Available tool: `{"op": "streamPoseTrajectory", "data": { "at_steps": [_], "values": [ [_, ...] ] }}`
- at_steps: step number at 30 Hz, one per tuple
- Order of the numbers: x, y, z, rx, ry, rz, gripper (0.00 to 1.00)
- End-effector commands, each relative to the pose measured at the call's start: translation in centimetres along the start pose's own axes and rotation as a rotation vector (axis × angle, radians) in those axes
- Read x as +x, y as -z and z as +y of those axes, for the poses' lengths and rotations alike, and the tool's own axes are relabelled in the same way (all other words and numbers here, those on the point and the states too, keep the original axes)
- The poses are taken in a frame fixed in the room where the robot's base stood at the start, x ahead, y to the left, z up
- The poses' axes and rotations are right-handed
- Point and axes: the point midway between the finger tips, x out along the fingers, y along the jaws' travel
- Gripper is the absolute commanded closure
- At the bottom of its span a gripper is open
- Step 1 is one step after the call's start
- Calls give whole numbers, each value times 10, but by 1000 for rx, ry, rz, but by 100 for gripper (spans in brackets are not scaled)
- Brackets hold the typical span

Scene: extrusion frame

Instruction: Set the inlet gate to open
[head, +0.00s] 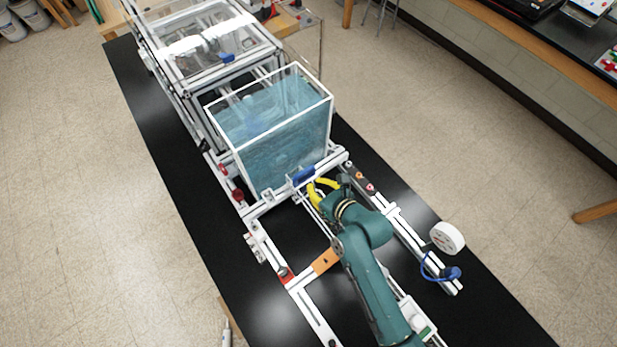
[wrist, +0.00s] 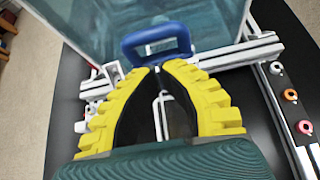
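A blue loop handle (head: 303,176) sits low at the front of the clear water tank (head: 268,125). It also shows in the wrist view (wrist: 157,42), upright against the tank wall. I take it as the inlet gate's handle; the gate plate itself is not clearly seen. My gripper (head: 314,182) is just in front of the handle. In the wrist view its yellow ribbed fingers (wrist: 157,68) converge close together at the handle's lower edge. Whether the tips touch or grip the handle cannot be told.
White extrusion rails (head: 395,215) run along both sides of my arm. Coloured round knobs (wrist: 290,94) sit on the right rail. A white round dial (head: 446,237) and a blue clamp (head: 449,273) are farther right. Black bench top lies between the rails.

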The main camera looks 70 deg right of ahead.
Motion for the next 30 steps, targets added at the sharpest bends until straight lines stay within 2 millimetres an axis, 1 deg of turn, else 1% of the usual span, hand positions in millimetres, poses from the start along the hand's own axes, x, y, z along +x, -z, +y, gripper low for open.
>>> {"op": "streamPoseTrajectory", "data": {
  "at_steps": [1, 4, 6, 10, 21, 23, 30],
  "values": [
    [11, 0, 0, -1, -1, 1, 100],
    [28, 0, 0, -3, 0, 1, 100],
    [37, 0, 0, -3, 0, 0, 100],
    [45, 0, 0, -3, 0, 1, 100],
    [44, -3, 0, -4, 0, 0, 100],
    [41, -8, 0, -4, 0, -1, 100],
    [22, -40, 1, -4, 1, -2, 100]
  ]
}}
